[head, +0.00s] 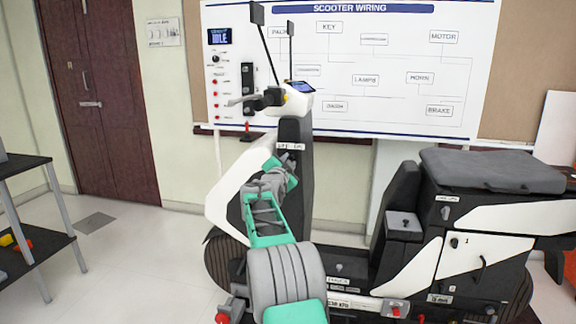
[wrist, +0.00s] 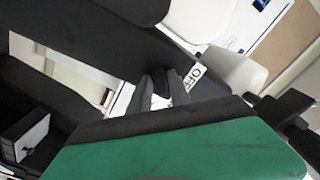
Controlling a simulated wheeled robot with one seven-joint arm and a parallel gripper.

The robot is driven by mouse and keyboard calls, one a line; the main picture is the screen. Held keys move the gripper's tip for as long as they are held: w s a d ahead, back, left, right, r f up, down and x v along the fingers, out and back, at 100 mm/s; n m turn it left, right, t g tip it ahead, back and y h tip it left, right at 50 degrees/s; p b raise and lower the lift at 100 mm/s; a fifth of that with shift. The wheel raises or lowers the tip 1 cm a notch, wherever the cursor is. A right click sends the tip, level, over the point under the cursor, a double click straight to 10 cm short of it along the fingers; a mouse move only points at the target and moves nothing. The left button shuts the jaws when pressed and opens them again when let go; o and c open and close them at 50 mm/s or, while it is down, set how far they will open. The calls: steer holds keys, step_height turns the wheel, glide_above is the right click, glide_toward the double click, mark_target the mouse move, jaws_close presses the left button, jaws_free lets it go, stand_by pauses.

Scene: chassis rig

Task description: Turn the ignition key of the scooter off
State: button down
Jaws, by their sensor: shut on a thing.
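The scooter (head: 233,178) stands in the middle of the head view, with a white front shield and a dark column. My gripper (head: 290,166) is at the upper column, just below a small white label (head: 290,146). In the wrist view my gripper (wrist: 163,88) has its two grey fingers close together around a small dark piece, the ignition key (wrist: 162,80), beside the label (wrist: 196,76), which reads "OFF". The fingers hide most of the key, and I cannot tell its angle. The arm and gripper hide the key in the head view.
The handlebar (head: 270,98), mirrors and a small display (head: 303,87) are above my gripper. The seat (head: 490,170) and rear body are at the right. A wiring board (head: 400,30) hangs behind. A dark shelf (head: 25,160) stands at the left, with clear floor between.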

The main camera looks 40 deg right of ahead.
steer(key=shift+n, duration=4.5)
steer(key=c, duration=1.4)
jaws_free()
steer(key=shift+c, duration=0.2)
steer(key=b+v, duration=0.1)
steer(key=v, duration=0.6)
steer(key=shift+s+a, duration=0.2)
steer(key=shift+a, duration=0.15)
